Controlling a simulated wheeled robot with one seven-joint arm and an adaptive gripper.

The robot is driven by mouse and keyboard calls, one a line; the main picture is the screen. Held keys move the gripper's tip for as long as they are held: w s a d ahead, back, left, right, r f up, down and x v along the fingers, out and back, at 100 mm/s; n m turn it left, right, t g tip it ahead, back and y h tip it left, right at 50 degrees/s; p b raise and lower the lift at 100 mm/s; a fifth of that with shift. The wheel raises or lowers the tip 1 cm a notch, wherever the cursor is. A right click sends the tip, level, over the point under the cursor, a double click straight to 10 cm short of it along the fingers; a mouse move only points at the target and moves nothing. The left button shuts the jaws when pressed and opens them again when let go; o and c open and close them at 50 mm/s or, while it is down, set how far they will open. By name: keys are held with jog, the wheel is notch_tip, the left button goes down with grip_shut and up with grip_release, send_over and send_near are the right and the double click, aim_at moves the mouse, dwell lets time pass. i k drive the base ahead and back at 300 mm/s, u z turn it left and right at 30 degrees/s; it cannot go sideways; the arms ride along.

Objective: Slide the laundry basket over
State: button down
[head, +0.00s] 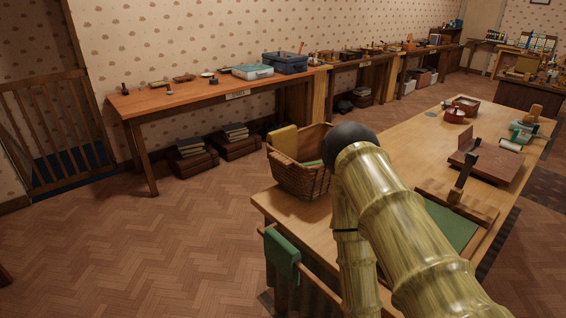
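I cannot tell whether the arm touches the basket. No gripper fingers show; the end of my arm is not visible in this view.
On the table, a green mat (450,225), a brown wooden block (485,165) and a reddish bowl (454,115) lie right of my arm. A green cloth (283,257) hangs at the near left edge. A long workbench (200,95) lines the wall. Floor at left is clear.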

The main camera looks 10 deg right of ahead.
aim_at(307, 183)
jog(key=u, duration=0.5)
jog(key=k, duration=0.6)
jog(key=u, duration=0.8)
jog(key=i, duration=2.85)
jog(key=z, duration=1.2)
jog(key=i, duration=0.8)
jog(key=z, duration=1)
